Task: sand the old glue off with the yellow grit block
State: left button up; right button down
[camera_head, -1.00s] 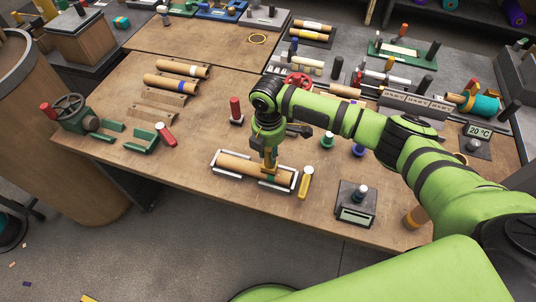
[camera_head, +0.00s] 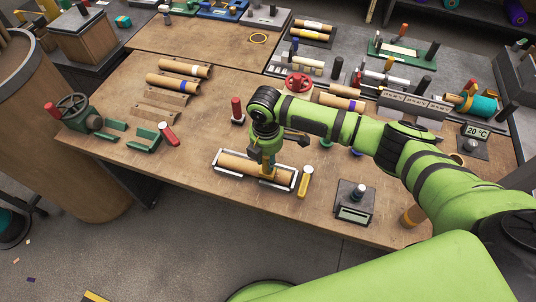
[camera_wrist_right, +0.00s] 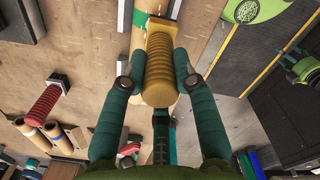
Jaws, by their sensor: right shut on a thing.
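My right gripper (camera_head: 267,162) is shut on the yellow grit block (camera_wrist_right: 160,70), whose ribbed grip sits between the two green fingers in the right wrist view. The block is at the right-hand part of a tan felt roll (camera_head: 238,165), which lies in a pale-edged cradle (camera_head: 215,167) near the table's front edge. The block's underside is hidden, so I cannot tell whether it touches the roll. The roll also shows beyond the block in the wrist view (camera_wrist_right: 139,30). I cannot make out old glue.
A yellow-handled tool (camera_head: 305,182) stands just right of the cradle. A dark scale-like device (camera_head: 355,202) is further right. A red-handled stamp (camera_head: 237,110) stands behind. Two banded rolls (camera_head: 170,82) lie at the back left. The table left of the cradle is mostly clear.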

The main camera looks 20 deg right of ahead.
jog(key=shift+f, duration=0.2)
jog(key=shift+w+d+r+b, duration=0.15)
jog(key=shift+w+d+b, duration=0.2)
jog(key=shift+w+d, duration=0.2)
jog(key=shift+w+d+r, duration=0.1)
jog(key=shift+w+d, duration=0.05)
jog(key=shift+w, duration=0.1)
jog(key=shift+s+a+r+p, duration=0.1)
jog(key=shift+s+a+p, duration=0.35)
jog(key=shift+p, duration=0.5)
jog(key=shift+s+a, duration=0.15)
jog(key=shift+s, duration=0.1)
jog(key=shift+s+a, duration=0.15)
jog(key=shift+s, duration=0.05)
jog(key=shift+w, duration=0.1)
